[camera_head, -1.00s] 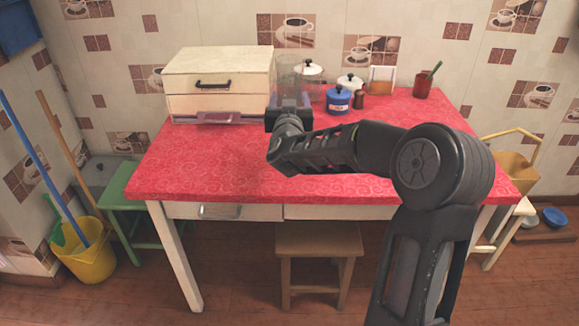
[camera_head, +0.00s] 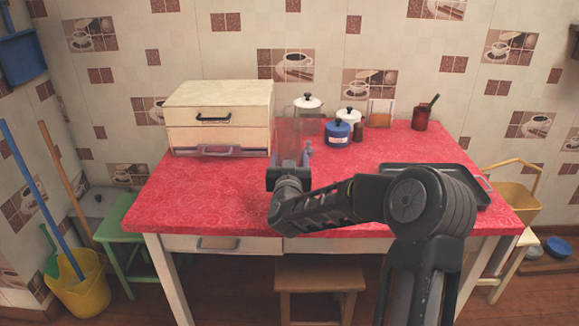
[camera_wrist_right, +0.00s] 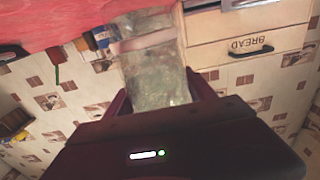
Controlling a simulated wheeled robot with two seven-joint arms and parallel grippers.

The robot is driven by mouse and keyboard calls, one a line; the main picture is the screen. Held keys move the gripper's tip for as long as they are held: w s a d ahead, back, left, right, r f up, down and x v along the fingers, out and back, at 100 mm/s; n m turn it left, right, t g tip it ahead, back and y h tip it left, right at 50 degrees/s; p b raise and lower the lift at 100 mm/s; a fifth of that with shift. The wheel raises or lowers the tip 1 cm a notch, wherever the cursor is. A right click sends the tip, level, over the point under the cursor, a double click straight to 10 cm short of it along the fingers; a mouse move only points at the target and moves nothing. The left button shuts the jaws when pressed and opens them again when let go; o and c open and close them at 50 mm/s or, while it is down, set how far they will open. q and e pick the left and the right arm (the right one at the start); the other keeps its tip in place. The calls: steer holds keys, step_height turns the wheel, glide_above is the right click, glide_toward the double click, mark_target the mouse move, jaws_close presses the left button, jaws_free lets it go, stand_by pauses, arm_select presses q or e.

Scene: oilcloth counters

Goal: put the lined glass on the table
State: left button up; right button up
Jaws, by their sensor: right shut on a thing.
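The lined glass (camera_wrist_right: 158,80) is clear and shows large in the right wrist view, between the two fingers of my right gripper (camera_wrist_right: 163,95). Its lines are hard to make out. In the head view the glass (camera_head: 288,136) is a faint clear shape just beyond my right gripper (camera_head: 289,165), right of the bread box. The gripper is shut on it. The table (camera_head: 225,195) has a red patterned cloth. The glass appears over the table, but I cannot tell whether its base touches the cloth. My left gripper is not in view.
The white bread box (camera_head: 219,137) stands close left of the glass. A clear jug (camera_head: 309,112), a blue pot (camera_head: 338,133) and a red cup (camera_head: 421,118) stand behind. A black tray (camera_head: 440,178) lies at the right. The table's front left is clear.

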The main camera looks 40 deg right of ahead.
steer(key=shift+f, duration=1.05)
steer(key=shift+f, duration=0.1)
steer(key=o, duration=1.1)
steer(key=shift+f, duration=0.2)
steer(key=o, duration=0.5)
steer(key=shift+r, duration=0.2)
steer(key=v, duration=1.2)
